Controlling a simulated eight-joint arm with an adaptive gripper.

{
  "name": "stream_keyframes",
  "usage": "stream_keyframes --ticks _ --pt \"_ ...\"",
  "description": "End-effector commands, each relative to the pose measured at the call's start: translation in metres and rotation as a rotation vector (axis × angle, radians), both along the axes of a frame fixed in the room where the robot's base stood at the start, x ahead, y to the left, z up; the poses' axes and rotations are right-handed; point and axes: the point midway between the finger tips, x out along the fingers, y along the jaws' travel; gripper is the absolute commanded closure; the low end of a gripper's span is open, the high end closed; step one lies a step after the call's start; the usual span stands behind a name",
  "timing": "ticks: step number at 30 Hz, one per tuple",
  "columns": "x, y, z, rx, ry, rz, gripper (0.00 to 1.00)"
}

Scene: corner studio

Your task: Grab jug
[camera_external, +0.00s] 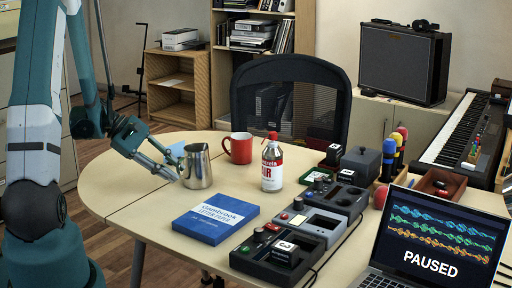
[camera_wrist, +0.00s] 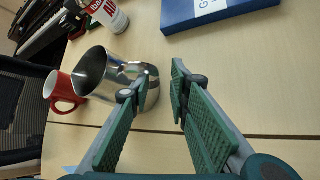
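The jug is a shiny metal pitcher (camera_external: 197,166) standing upright on the pale wooden table, left of the red mug. In the wrist view the jug (camera_wrist: 106,68) shows its open mouth, with one fingertip overlapping its side in the picture. My gripper (camera_external: 170,165) is just left of the jug in the external view. I cannot tell whether the left finger touches the jug.
A red mug (camera_external: 239,148) stands behind and right of the jug. A blue book (camera_external: 215,218) lies in front of it. A red-and-white bottle (camera_external: 272,165) stands to the right. Electronic boxes (camera_external: 323,223) and a laptop (camera_external: 431,240) fill the right side. The table's left end (camera_external: 115,185) is clear.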

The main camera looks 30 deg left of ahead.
Motion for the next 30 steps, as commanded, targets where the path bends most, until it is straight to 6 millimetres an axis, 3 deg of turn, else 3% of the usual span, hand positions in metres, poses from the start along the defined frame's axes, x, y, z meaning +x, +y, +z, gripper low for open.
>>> stream_keyframes --ticks 12,17,30 --pt "-0.0002 0.0003 0.0003 0.000 0.000 0.000 0.80" --pt "-0.0003 0.0003 0.0003 0.000 0.000 0.000 0.99" --pt "-0.0002 0.0001 0.0007 -0.001 -0.001 0.000 1.00"
